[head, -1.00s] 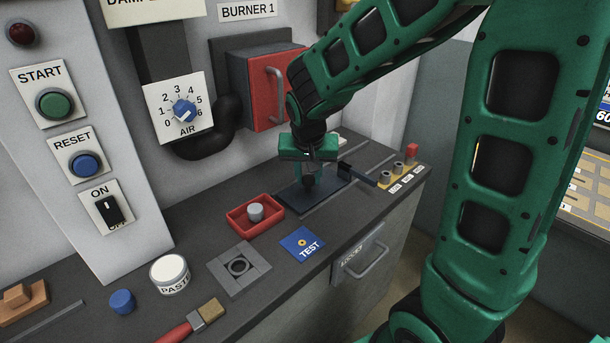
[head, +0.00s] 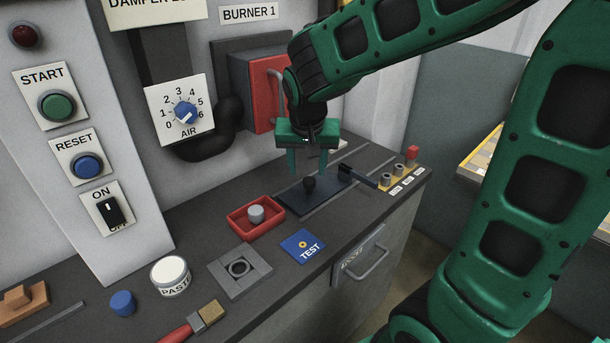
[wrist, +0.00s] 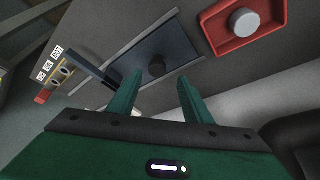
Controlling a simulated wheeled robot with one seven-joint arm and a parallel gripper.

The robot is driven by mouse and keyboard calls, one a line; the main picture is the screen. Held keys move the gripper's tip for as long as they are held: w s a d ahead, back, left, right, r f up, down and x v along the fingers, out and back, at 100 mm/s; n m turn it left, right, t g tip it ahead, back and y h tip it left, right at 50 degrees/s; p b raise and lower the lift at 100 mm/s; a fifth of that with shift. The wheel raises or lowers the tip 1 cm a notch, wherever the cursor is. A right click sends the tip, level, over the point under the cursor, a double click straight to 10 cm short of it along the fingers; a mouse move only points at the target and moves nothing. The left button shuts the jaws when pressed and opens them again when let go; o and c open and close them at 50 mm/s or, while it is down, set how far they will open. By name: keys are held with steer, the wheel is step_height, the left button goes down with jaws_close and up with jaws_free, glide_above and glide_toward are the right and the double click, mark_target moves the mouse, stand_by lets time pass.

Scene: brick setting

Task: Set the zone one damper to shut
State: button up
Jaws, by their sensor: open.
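A dark blue-black plate (head: 290,201) lies on the counter with a round black knob (head: 310,185) on it. The knob also shows in the wrist view (wrist: 156,67), close to the fingertips. My gripper (head: 309,171) is open and empty just above the knob, fingers pointing down on either side of it. A dark bar (head: 362,178) sticks out beside the plate toward the yellow strip. A sign at the top left starting with "DAMPER" (head: 155,12) is cut off by the frame. No zone one label is readable, so I cannot tell which part is the damper.
A red tray (head: 240,228) with a grey knob stands left of the plate. A blue TEST plate (head: 303,245) lies in front. A yellow strip with small posts (head: 393,180) is at the right. The red burner door (head: 262,90) stands behind my gripper.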

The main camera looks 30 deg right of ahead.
steer(key=v, duration=0.5)
stand_by(0.4)
steer(key=s+d+f+g, duration=0.1)
steer(key=s+d, duration=0.3)
steer(key=s, duration=0.4)
steer(key=s+d+f+g+y, duration=0.1)
steer(key=s+d, duration=0.3)
steer(key=s, duration=0.5)
steer(key=s+d+f+m+g+y, duration=0.1)
steer(key=s+d+f+g, duration=0.1)
steer(key=s+d, duration=0.3)
steer(key=s+f, duration=0.1)
steer(key=s, duration=0.2)
steer(key=shift+s+f, duration=0.2)
steer(key=shift+f, duration=0.15)
